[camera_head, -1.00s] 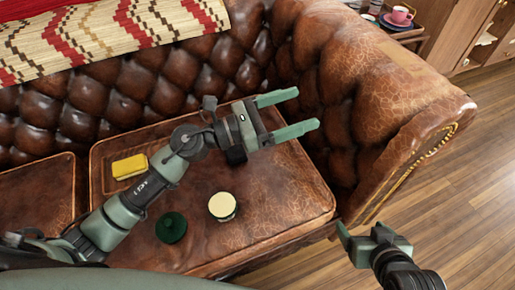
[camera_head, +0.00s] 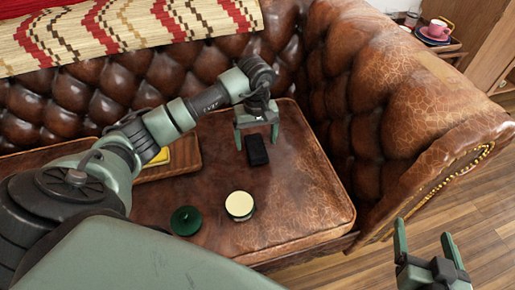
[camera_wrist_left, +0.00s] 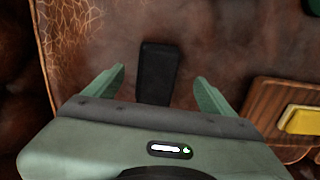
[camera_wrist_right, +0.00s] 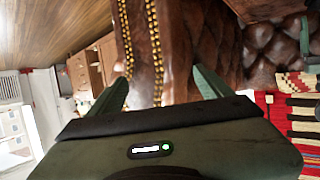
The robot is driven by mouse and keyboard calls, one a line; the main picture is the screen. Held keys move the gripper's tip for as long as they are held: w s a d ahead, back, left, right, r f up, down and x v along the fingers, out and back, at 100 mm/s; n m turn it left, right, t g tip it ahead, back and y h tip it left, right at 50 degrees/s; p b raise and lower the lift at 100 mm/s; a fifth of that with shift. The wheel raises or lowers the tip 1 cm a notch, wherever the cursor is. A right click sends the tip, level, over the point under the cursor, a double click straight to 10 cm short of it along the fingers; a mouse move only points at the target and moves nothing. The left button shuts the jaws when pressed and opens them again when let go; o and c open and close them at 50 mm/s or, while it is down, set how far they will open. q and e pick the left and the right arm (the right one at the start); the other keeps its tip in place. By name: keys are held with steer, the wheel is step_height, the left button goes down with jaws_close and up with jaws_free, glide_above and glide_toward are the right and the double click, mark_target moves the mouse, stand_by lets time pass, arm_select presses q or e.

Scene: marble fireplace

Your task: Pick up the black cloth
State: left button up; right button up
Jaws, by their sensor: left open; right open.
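The black cloth (camera_head: 258,153) looks like a small folded dark rectangle lying on the brown leather seat. It also shows in the left wrist view (camera_wrist_left: 158,70), between the two fingers. My left gripper (camera_head: 257,138) is open, with its fingers pointing down on either side of the cloth's far end. In the left wrist view the left gripper (camera_wrist_left: 158,80) has a gap on each side of the cloth. My right gripper (camera_head: 423,232) is open and empty beside the sofa arm, over the wooden floor. The right wrist view shows no cloth.
A cream-topped round jar (camera_head: 239,205) and a dark green lid (camera_head: 185,220) sit on the seat nearer me. A wooden tray (camera_head: 186,160) with a yellow item (camera_head: 160,157) lies left. The tufted sofa back (camera_head: 145,85) and sofa arm (camera_head: 390,100) bound the seat.

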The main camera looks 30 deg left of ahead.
mark_target(256, 148)
arm_select(q)
steer(key=f, duration=0.1)
steer(key=f+b, duration=0.1)
steer(key=f, duration=0.3)
steer(key=shift+w+a+b, duration=0.15)
steer(key=shift+w+b, duration=0.1)
steer(key=shift+b, duration=0.1)
arm_select(e)
step_height(256, 148, up, 8)
steer(key=w+a+t+y, duration=0.1)
steer(key=w+t, duration=0.1)
steer(key=t, duration=0.2)
steer(key=shift+a+t+y, duration=0.3)
steer(key=shift+a+t, duration=0.05)
steer(key=shift+t, duration=0.05)
arm_select(q)
steer(key=shift+c, duration=0.4)
arm_select(e)
steer(key=shift+s, duration=0.1)
arm_select(q)
steer(key=c, duration=1.4)
